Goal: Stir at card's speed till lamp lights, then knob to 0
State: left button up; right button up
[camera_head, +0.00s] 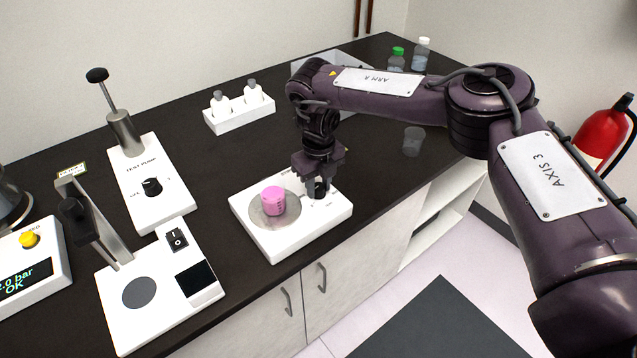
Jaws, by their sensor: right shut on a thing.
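The stirrer (285,241) is a white box with a round grey plate on the dark bench. A pink-filled jar (273,200) stands upright on that plate. The black knob (319,187) is at the stirrer's right side, partly hidden by my right gripper (318,188). That gripper points down and is shut on the knob. The knob's setting and the scale marks are too small or covered to read. No lit lamp can be made out on the stirrer. My left gripper is not in view.
A white test pump (150,200) with a lever and a white device (140,325) with a switch stand left of the stirrer. A display box (35,250) is at far left. A bottle rack (240,115) stands behind. A clear cup (413,140) is at right.

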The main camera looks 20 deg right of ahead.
jog(key=m, duration=0.5)
jog(key=shift+r+m, duration=0.15)
jog(key=shift+m, duration=0.25)
jog(key=m+p, duration=0.1)
jog(key=m, duration=0.2)
jog(key=shift+m, duration=0.3)
jog(key=m+p, duration=0.2)
jog(key=m, duration=0.3)
jog(key=shift+w+r, duration=0.1)
jog(key=shift+d+m+p, duration=0.1)
jog(key=shift+m+p, duration=1.1)
jog(key=shift+m, duration=1.3)
jog(key=o, duration=0.7)
jog(key=shift+o, duration=1.3)
